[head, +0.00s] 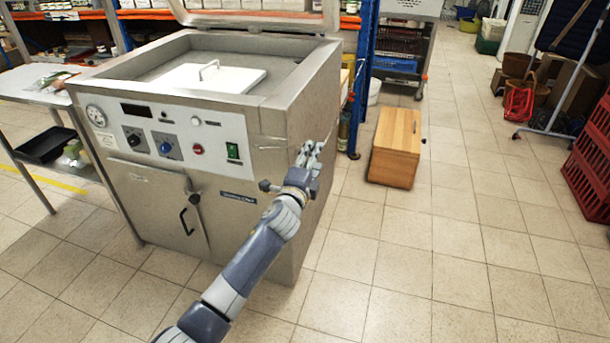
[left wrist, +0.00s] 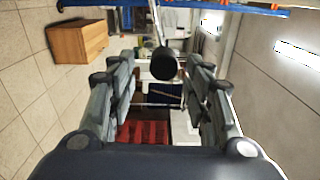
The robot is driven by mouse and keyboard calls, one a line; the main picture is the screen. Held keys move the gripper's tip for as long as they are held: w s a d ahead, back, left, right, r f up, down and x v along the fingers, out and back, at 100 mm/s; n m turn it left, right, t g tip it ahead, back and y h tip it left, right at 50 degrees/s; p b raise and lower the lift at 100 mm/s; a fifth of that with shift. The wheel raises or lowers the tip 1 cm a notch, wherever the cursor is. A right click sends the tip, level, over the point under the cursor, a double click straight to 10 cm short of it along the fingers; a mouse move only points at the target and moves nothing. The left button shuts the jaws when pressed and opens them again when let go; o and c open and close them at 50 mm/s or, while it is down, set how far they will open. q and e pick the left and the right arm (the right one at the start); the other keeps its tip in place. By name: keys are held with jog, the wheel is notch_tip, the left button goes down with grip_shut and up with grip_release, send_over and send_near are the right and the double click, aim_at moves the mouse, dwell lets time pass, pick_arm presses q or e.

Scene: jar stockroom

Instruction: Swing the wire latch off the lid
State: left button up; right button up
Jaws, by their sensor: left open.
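A steel machine (head: 220,215) stands at the centre left of the head view, with a raised lid frame (head: 250,18) at its back. A pale slab with a wire handle (head: 208,72) lies in its top well. My left gripper (head: 311,152) is open beside the machine's right side, below the rim. In the left wrist view a black knob (left wrist: 165,64) on a thin rod shows between and beyond the open fingers (left wrist: 162,75); contact cannot be told. I cannot make out clearly which part is the wire latch. My right gripper is out of view.
Red crates (head: 592,165) stand at the far right. A side table (head: 25,85) is at left.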

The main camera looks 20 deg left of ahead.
pick_arm(q)
jog(key=s, duration=0.8)
jog(key=shift+s, duration=0.2)
jog(key=shift+a+f, duration=0.1)
jog(key=s+a+f+n+g+p, duration=0.1)
jog(key=s+f+n+g, duration=0.3)
jog(key=f, duration=0.9)
jog(key=s+a+f+n+g, duration=0.1)
jog(key=s+f+g, duration=0.1)
jog(key=s+f, duration=0.75)
jog(key=s+a+f+n+g+p, duration=0.1)
jog(key=s+a+f+n+g, duration=0.15)
jog(key=f, duration=1.25)
jog(key=s+f+n+g, duration=0.2)
jog(key=s+f, duration=0.5)
jog(key=s, duration=0.4)
jog(key=s+f+n+g, duration=0.3)
jog(key=s+f, duration=0.4)
jog(key=s, duration=0.3)
jog(key=s+f+n+g, duration=0.1)
jog(key=s+f+n, duration=0.1)
jog(key=s, duration=0.9)
jog(key=s+a+f+n+g+p, duration=0.1)
jog(key=s+f+n+g, duration=0.1)
jog(key=s, duration=0.8)
jog(key=shift+s+f+y, duration=0.3)
jog(key=shift+s+f, duration=0.05)
jog(key=shift+f, duration=0.55)
